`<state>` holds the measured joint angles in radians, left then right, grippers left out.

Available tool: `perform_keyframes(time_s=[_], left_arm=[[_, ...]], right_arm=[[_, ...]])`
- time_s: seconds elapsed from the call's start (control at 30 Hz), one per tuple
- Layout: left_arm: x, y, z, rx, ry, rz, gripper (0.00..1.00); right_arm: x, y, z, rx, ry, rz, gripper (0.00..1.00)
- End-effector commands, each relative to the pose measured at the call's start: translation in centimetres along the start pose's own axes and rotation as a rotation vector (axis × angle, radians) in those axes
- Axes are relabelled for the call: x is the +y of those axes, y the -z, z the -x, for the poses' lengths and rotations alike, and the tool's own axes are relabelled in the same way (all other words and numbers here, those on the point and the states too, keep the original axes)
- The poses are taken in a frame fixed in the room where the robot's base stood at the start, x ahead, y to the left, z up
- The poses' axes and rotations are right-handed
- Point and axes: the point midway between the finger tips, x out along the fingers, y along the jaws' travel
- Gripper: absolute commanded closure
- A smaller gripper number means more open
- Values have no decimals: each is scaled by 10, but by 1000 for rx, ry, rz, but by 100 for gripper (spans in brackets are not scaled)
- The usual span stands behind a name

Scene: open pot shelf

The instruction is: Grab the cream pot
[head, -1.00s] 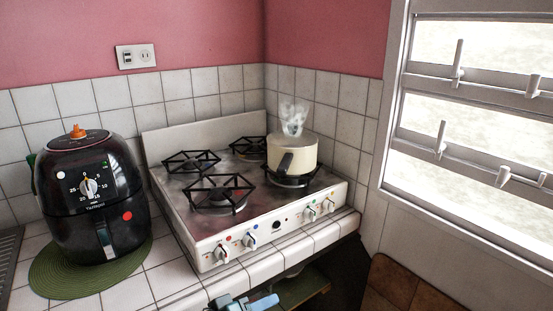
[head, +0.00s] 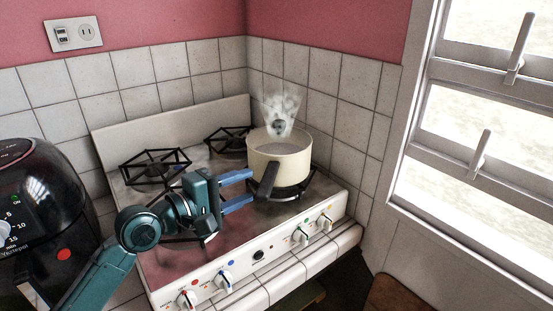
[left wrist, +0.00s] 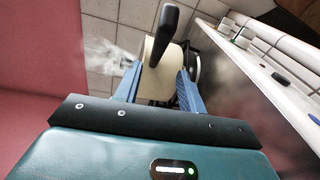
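The cream pot (head: 285,158) stands upright on the right front burner of the stove, with steam above it. Its dark handle (head: 267,180) points toward the front of the stove. My left gripper (head: 253,186) is open and empty over the stove, left of the pot, with its blue fingertips close to the pot's left side and handle. In the left wrist view, the pot (left wrist: 158,75) shows between the spread fingers, with the dark handle (left wrist: 169,32) beyond them. I cannot tell whether a fingertip touches the pot. My right gripper is not in view.
The stove (head: 190,262) has other black burner grates and front knobs. A black air fryer (head: 40,205) stands at the left, close to my left arm. A tiled wall (head: 330,112) is behind the pot, and a window (head: 480,130) is at the right.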

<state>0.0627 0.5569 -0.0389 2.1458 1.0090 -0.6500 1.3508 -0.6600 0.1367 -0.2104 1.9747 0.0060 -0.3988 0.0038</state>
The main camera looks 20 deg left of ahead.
Motion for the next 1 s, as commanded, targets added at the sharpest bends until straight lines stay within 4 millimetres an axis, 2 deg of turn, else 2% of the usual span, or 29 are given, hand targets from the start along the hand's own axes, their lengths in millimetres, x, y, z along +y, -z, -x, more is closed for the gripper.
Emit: perform_keyframes(time_s=[0.1,0.37,0.7,1.0], left_arm=[[-1,0,-22,-1,-2,1,60],[0,1,-40,0,-1,-2,60],[5,6,-83,-1,0,-1,60],[7,6,-88,0,3,-2,60]], right_arm=[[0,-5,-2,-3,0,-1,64],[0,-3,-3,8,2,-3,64],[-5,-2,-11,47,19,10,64],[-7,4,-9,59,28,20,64]])
